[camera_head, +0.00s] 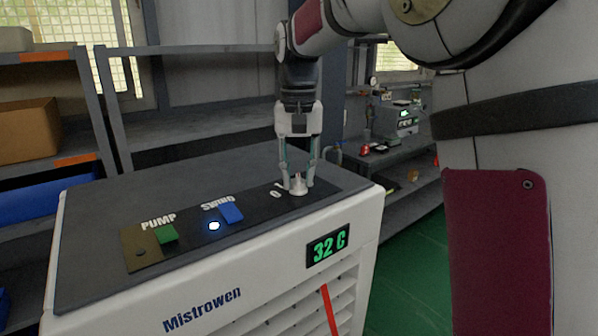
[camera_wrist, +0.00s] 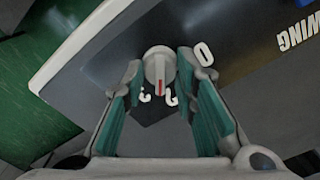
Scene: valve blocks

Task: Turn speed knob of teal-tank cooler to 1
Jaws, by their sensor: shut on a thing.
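The white speed knob (camera_head: 298,187) stands on the dark control panel on top of the white cooler (camera_head: 215,297). My gripper (camera_head: 298,175) points straight down, its two fingers shut on the knob from both sides. In the wrist view, the knob (camera_wrist: 157,66) sits between the teal-padded fingers (camera_wrist: 161,68), its red pointer line toward the bottom of the picture. A white 0 (camera_wrist: 204,53) is printed to the right of the knob. Other digits below it are partly hidden by the fingers and hard to read. No teal tank shows.
A green PUMP switch (camera_head: 167,234) and a blue SWING switch (camera_head: 231,213) sit on the same panel, with a lit blue lamp (camera_head: 214,226). The front display (camera_head: 328,246) reads 32 C. Shelves stand behind; green floor is at right.

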